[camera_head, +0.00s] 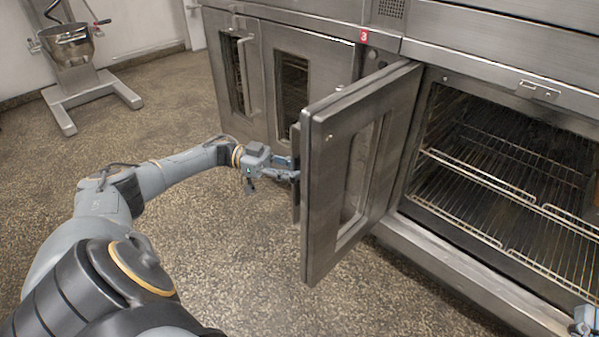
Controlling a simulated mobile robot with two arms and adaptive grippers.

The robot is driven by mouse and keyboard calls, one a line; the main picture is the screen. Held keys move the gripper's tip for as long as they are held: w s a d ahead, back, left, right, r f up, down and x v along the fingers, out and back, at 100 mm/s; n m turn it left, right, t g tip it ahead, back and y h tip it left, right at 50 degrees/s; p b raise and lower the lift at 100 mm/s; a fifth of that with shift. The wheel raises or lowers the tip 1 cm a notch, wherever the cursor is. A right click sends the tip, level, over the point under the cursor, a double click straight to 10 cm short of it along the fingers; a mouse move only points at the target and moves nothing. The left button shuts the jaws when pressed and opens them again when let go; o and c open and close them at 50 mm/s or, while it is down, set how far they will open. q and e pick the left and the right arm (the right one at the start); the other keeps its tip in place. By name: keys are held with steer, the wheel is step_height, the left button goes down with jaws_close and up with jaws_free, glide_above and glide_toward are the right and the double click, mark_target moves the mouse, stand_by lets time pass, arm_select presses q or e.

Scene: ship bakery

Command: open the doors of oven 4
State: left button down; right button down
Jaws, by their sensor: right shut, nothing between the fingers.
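The left door (345,170) of the oven on the right stands swung out toward me, with a window in its panel. Its dark handle (296,172) is on the far side, partly hidden by the door's edge. My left gripper (286,168) is at that handle; its fingertips reach it, but the grip is unclear. The open oven (432,262) shows wire racks (510,185) inside. No second door of it shows in the picture, and its number plate is not visible. My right gripper (584,322) is at the lower right corner, cut off by the frame, shut and empty.
Oven 3, with a red label (363,36), stands left of the open one, its windowed doors (300,80) closed. A mixer (75,60) stands at the far left by the wall. The speckled floor (170,250) between is clear.

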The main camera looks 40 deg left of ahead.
arm_select(q)
steer(key=shift+s+f, duration=0.15)
steer(key=c, duration=1.1)
jaws_free()
steer(key=shift+a, duration=0.1)
steer(key=shift+c, duration=0.2)
steer(key=v, duration=1.2)
